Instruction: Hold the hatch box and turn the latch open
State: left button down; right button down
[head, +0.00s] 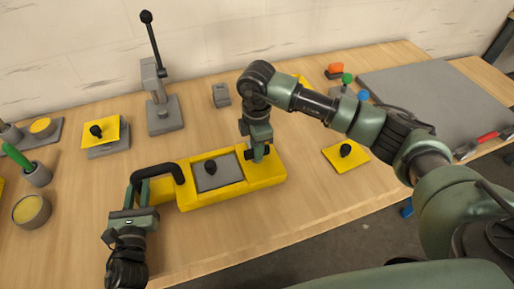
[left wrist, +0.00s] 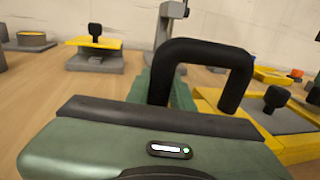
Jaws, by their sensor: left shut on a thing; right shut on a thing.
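The yellow hatch box (head: 235,199) lies on the wooden table in front of me. A grey hatch plate (head: 228,168) with a black knob (head: 210,167) is set in its top. A black bent handle (head: 160,169) rises at its left end; the handle also shows large in the left wrist view (left wrist: 205,47). My left gripper (head: 139,191) is shut on the handle. My right gripper (head: 258,154) reaches down at the box's right end and is shut on the latch, which the fingers mostly hide. I cannot tell the latch's angle.
Behind the box stand a grey lever press (head: 163,112) and a small grey block (head: 221,95). A yellow plate with a knob (head: 97,132) is at the left, another (head: 346,156) at the right. Cups (head: 32,211) stand far left. The table in front of the box is clear.

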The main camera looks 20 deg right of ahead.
jog(key=c, duration=1.4)
grip_release()
jog(key=shift+o, duration=0.2)
jog(key=shift+r, duration=0.1)
notch_tip(320, 180, up, 12)
pick_arm(q)
jog(key=c, duration=1.1)
grip_release()
jog(key=shift+c, duration=0.2)
